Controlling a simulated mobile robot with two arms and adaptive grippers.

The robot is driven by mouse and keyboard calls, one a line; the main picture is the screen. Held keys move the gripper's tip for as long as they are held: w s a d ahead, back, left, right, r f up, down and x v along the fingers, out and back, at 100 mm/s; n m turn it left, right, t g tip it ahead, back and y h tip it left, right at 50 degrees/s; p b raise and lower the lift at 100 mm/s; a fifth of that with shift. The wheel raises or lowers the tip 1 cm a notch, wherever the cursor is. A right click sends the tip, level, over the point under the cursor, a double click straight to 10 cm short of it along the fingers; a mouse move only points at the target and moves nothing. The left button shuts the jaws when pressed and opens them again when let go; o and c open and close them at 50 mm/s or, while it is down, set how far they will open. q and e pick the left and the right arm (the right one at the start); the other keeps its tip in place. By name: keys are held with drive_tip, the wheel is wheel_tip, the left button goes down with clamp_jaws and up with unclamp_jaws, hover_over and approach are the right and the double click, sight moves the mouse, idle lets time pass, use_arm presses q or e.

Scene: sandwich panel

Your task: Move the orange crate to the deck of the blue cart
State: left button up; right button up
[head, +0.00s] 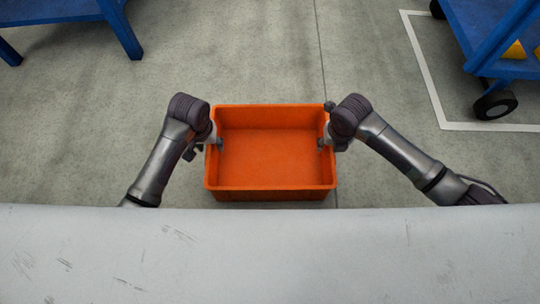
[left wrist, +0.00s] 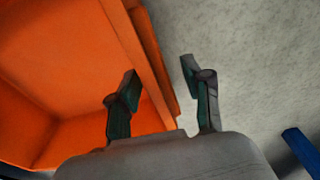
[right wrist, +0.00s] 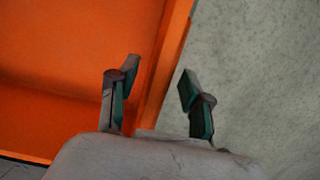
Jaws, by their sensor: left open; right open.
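The empty orange crate (head: 270,193) is in the middle of the head view, upright, open side up; what is under it is hidden. My left gripper (head: 210,146) is at its left wall. In the left wrist view the open fingers (left wrist: 160,78) straddle the crate's wall (left wrist: 148,62), one finger inside and one outside. My right gripper (head: 325,143) is at the right wall. In the right wrist view its open fingers (right wrist: 158,74) straddle that wall (right wrist: 167,55). The blue cart (head: 512,68) stands at the far right, partly out of frame.
The cart has a black wheel (head: 495,105) and a yellow object (head: 515,50) on it. A white floor line (head: 432,85) runs around it. A blue table-like frame (head: 62,14) stands at the upper left. The grey floor (head: 260,50) between them is clear.

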use_arm(q)
clamp_jaws()
use_arm(e)
clamp_jaws()
